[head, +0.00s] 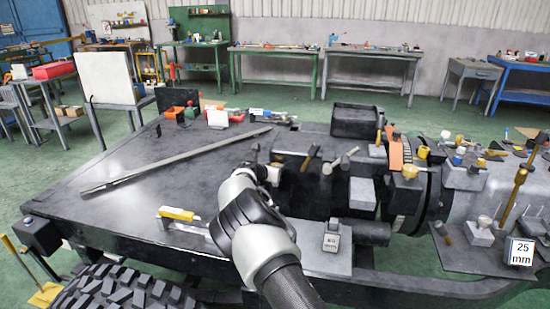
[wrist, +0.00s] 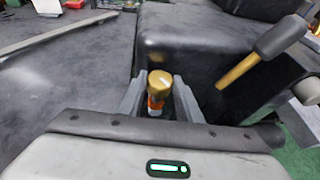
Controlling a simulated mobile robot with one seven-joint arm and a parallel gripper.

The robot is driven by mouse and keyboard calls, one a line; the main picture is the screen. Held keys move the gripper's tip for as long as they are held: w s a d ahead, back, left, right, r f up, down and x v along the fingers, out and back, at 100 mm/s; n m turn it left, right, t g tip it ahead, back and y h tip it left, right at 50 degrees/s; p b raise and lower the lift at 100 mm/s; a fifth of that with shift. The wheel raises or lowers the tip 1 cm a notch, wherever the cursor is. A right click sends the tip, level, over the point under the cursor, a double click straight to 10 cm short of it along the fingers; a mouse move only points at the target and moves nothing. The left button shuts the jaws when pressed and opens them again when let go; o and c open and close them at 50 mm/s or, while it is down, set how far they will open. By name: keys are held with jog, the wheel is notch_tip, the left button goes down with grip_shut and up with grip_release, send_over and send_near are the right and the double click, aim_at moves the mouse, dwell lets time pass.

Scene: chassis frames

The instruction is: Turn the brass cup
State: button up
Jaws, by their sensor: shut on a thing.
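The brass cup (wrist: 160,80) shows in the wrist view as a round gold top with a pale mark on it, above an orange and white part. My gripper (wrist: 159,92) has its two grey fingers on either side of it and is shut on it. The cup stands beside a dark block-like housing. In the head view my gripper (head: 270,174) is low at the left end of the dark gearbox-like assembly. My wrist hides the cup there.
A hammer-like tool with a yellow handle (wrist: 238,72) is close on the right in the wrist view. A long metal bar (head: 170,160) lies across the dark chassis deck (head: 120,205). A yellow-handled tool (head: 178,213) lies left of my arm. The deck's left part is mostly clear.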

jog(key=shift+w+a+m+h+b, duration=0.1)
jog(key=shift+m+h+b, duration=0.35)
jog(key=shift+m+h, duration=0.15)
jog(key=shift+f, duration=0.1)
jog(key=shift+m+g+h, duration=0.3)
jog(key=shift+h, duration=0.1)
jog(key=o, duration=1)
jog(key=shift+o, duration=0.2)
jog(key=shift+a, duration=0.1)
jog(key=p+v, duration=0.2)
jog(key=v, duration=1.5)
jog(key=shift+r, duration=0.25)
